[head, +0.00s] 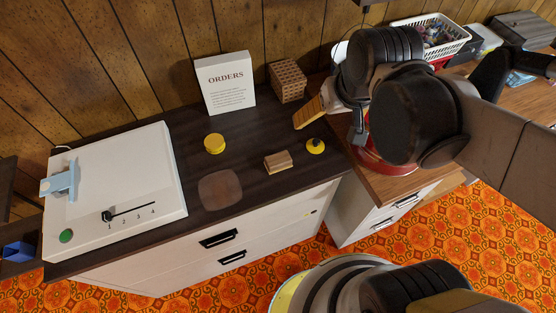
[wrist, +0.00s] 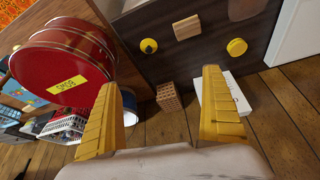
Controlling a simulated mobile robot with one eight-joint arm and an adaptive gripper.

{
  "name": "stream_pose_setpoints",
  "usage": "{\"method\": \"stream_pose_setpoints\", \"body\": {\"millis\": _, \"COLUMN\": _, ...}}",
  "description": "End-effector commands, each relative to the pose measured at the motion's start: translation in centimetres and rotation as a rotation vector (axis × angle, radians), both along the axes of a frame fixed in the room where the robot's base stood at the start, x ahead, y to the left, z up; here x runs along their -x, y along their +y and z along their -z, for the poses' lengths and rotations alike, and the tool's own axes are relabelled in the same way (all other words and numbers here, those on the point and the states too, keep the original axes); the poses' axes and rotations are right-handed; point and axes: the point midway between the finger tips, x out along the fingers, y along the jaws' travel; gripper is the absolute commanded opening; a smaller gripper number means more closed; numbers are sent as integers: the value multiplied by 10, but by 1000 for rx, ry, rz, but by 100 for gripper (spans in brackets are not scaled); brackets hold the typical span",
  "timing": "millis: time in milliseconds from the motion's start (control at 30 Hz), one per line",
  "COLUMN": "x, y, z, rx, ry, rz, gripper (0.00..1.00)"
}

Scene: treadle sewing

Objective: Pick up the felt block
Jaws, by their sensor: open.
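The felt block (head: 277,162), a small tan block with a darker brown layer, lies on the dark cabinet top near its front edge. It also shows at the top of the wrist view (wrist: 187,27), beyond the fingertips. My gripper (head: 308,114) has yellow ribbed fingers and is above the right end of the cabinet, up and to the right of the block in the head view. In the wrist view my gripper (wrist: 160,80) is open, with nothing between the fingers. The arm hides part of the gripper in the head view.
A yellow disc (head: 214,143) and a yellow-and-black round item (head: 315,146) flank the block. A brown flat patch (head: 220,190) lies nearby. An ORDERS sign (head: 226,84) and holed brown block (head: 288,80) stand behind. A red tin (wrist: 70,60) is right of the cabinet.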

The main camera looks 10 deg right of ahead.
Motion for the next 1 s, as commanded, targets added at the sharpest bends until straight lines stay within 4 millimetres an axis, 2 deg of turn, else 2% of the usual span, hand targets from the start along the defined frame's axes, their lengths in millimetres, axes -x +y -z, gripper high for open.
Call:
{"method": "stream_pose_setpoints", "body": {"millis": 33, "x": -12, "y": 9, "z": 6, "rx": 4, "ry": 37, "rz": -21, "gripper": 96}}
{"method": "stream_pose_setpoints", "body": {"millis": 200, "x": -41, "y": 40, "z": 42, "rx": 22, "ry": 175, "rz": -83, "gripper": 96}}
{"method": "stream_pose_setpoints", "body": {"millis": 333, "x": -56, "y": 63, "z": 78, "rx": 42, "ry": 274, "rz": -127, "gripper": 96}}
{"method": "stream_pose_setpoints", "body": {"millis": 500, "x": -64, "y": 86, "z": 120, "rx": 66, "ry": 372, "rz": -170, "gripper": 96}}
{"method": "stream_pose_setpoints", "body": {"millis": 700, "x": -66, "y": 96, "z": 146, "rx": 79, "ry": 419, "rz": -189, "gripper": 96}}
{"method": "stream_pose_setpoints", "body": {"millis": 1000, "x": -66, "y": 97, "z": 194, "rx": 80, "ry": 421, "rz": -190, "gripper": 96}}
